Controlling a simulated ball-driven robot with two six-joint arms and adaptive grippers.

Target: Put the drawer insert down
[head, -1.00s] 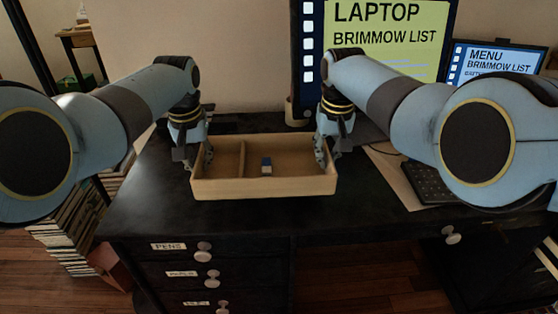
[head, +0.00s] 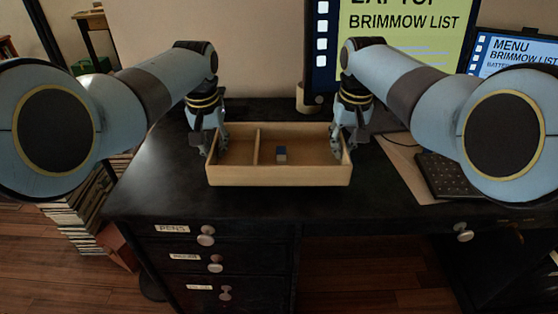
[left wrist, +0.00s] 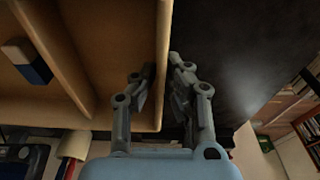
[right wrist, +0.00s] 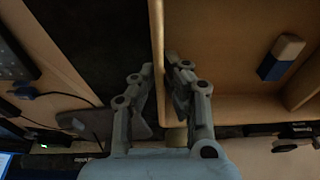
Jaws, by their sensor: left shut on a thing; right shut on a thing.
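The drawer insert (head: 280,176) is a shallow wooden tray with a divider left of its middle. It is level at the dark desk top in the head view; I cannot tell whether it touches the desk. A small blue and white block (head: 281,154) lies in its larger compartment. My left gripper (head: 211,150) is shut on the insert's left wall, which shows between the fingers in the left wrist view (left wrist: 162,85). My right gripper (head: 343,148) is shut on the right wall, seen between the fingers in the right wrist view (right wrist: 159,70).
The black desk (head: 160,185) has free room left of the insert. A keyboard (head: 442,178) lies to the right on a pale sheet. A large monitor (head: 400,50) and a smaller screen (head: 510,60) stand behind. Labelled drawers (head: 185,257) are below the front edge.

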